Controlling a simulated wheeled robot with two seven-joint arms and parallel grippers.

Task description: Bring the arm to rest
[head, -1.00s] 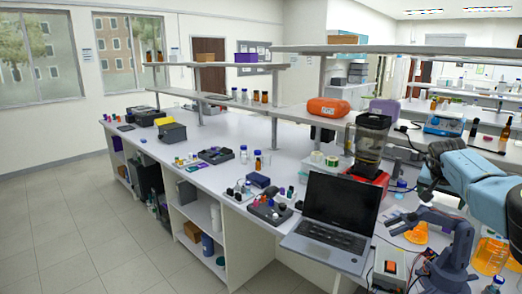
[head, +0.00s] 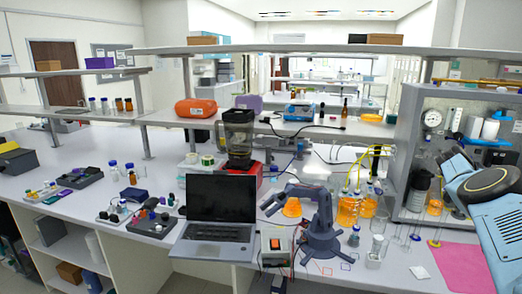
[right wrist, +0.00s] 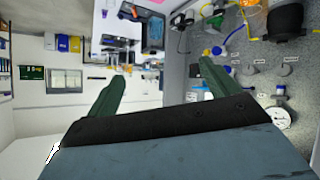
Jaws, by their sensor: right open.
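My right arm, light blue with a dark round cap, comes in at the right edge of the head view, above the bench's right end. Its gripper is outside that view. In the right wrist view my right gripper (right wrist: 165,72) shows two green fingers spread wide apart with nothing between them. That view is turned sideways, with a bench and small labware beyond the fingers. My left arm and left gripper are in neither view.
Near my right arm are a grey rig panel (head: 408,130) with a gauge, glassware and a pink mat (head: 462,268). A small dark desktop arm (head: 318,232), a laptop (head: 219,212) and a blender (head: 238,140) stand on the crowded bench (head: 75,215).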

